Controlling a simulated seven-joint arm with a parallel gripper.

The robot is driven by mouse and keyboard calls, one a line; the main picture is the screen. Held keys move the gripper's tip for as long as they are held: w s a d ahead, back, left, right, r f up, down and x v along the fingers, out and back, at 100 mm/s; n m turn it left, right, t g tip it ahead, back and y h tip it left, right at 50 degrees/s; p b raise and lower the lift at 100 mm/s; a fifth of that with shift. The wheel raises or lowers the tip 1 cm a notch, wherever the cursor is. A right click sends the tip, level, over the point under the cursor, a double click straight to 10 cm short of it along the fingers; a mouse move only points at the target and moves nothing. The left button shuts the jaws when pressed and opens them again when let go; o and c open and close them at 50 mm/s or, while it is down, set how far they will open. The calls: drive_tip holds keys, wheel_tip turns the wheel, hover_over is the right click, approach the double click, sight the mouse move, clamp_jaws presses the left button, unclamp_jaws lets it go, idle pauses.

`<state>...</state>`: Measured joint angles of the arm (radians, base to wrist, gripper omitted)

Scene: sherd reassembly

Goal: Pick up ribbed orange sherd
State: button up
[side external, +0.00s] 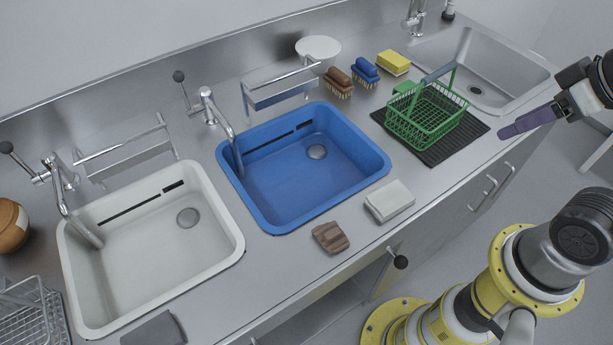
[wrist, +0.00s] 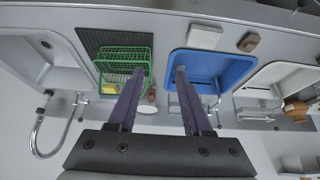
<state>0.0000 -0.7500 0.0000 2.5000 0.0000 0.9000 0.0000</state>
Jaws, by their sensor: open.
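A reddish-brown sherd with ribbed bands (side external: 331,237) lies on the steel counter in front of the blue basin, near the counter's front edge. It is the only ribbed piece I make out, browner than orange. In the wrist view a small brown piece (wrist: 249,41) beside the blue basin appears to be the same sherd. My gripper (side external: 505,132) is high at the right in the side view, well away from the sherd. In the wrist view its two dark purple fingers (wrist: 159,72) are apart with nothing held between them.
A blue basin (side external: 270,222) and white basin (side external: 230,248) are set in the counter. A white block (side external: 390,200) lies right of the sherd. A green wire basket (side external: 428,115) stands on a black mat (side external: 472,135). A grey piece (side external: 155,330) lies at the front left. Faucets rise behind.

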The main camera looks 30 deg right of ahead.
drive_tip(key=shift+o, duration=0.2)
drive_tip(key=o, duration=0.8)
drive_tip(key=shift+c, duration=0.2)
drive_tip(key=w+a+r+n, duration=0.2)
drive_tip(key=w+r+n, duration=0.1)
drive_tip(key=w+n, duration=0.25)
drive_tip(key=n+g+y, duration=0.2)
drive_tip(key=n+g, duration=0.4)
drive_tip(key=n, duration=0.6)
hover_over(332, 233)
drive_tip(key=d, duration=0.2)
wheel_tip(332, 233, down, 10)
drive_tip(key=f, duration=0.5)
drive_tip(key=a+f, duration=0.1)
drive_tip(key=f, duration=0.7)
drive_tip(key=shift+a+f, duration=0.35)
drive_tip(key=shift+a, duration=0.05)
